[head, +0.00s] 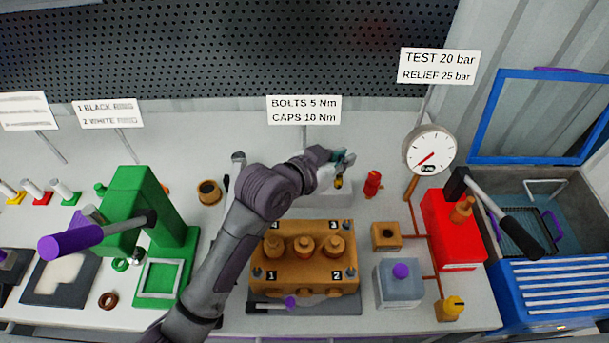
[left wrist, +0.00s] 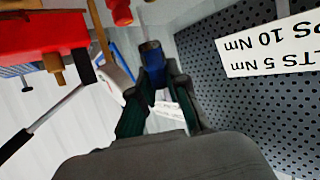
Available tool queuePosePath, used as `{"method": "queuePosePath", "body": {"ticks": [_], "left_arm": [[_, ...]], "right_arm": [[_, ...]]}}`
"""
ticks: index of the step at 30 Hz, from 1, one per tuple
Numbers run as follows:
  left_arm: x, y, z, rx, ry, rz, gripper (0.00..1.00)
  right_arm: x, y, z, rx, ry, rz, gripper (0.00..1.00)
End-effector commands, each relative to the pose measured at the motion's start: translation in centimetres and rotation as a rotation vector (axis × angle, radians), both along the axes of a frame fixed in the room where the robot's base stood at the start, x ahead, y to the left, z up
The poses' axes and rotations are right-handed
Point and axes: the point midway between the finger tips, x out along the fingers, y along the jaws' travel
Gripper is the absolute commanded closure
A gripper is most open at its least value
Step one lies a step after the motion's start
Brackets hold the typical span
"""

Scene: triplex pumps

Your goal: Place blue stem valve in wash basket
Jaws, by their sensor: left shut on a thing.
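My left gripper (head: 343,158) is above the back middle of the bench in the head view, its arm reaching in from the front. In the left wrist view the left gripper (left wrist: 158,92) has its dark green fingers closed around the blue stem valve (left wrist: 158,80), whose dark end sticks out beyond the tips. The valve is mostly hidden in the head view. The wash basket (head: 519,238), dark mesh with purple handles, sits in the sink at the far right, well away from the gripper. My right gripper is not in view.
The red test pump (head: 452,235) with its long black-gripped lever (head: 518,230) stands between the gripper and the sink, the grip overhanging the basket area. A pressure gauge (head: 430,150) and a small red part (head: 373,183) stand nearby. A grey block (head: 328,197) lies below the gripper.

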Motion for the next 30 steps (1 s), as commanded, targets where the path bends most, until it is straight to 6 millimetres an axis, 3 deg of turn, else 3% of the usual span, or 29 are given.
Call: {"method": "queuePosePath", "body": {"ticks": [3, 10, 14, 23, 30], "left_arm": [[0.8, 3.0, -1.7, 0.006, 0.004, 0.004, 1.0], [1.9, 6.7, -4.1, 0.003, 0.002, 0.002, 1.0], [2.1, 7.4, -4.6, 0.0, 0.0, 0.001, 1.0], [2.1, 7.5, -8.0, 0.0, 0.002, 0.002, 1.0], [2.1, 7.5, -8.2, 0.0, -0.001, 0.001, 1.0]], "right_arm": [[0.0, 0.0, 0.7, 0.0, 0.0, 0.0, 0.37], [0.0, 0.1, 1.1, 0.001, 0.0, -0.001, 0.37], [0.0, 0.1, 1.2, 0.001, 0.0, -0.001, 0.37], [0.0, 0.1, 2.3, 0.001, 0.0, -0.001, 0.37], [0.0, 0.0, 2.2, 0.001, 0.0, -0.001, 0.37]]}}
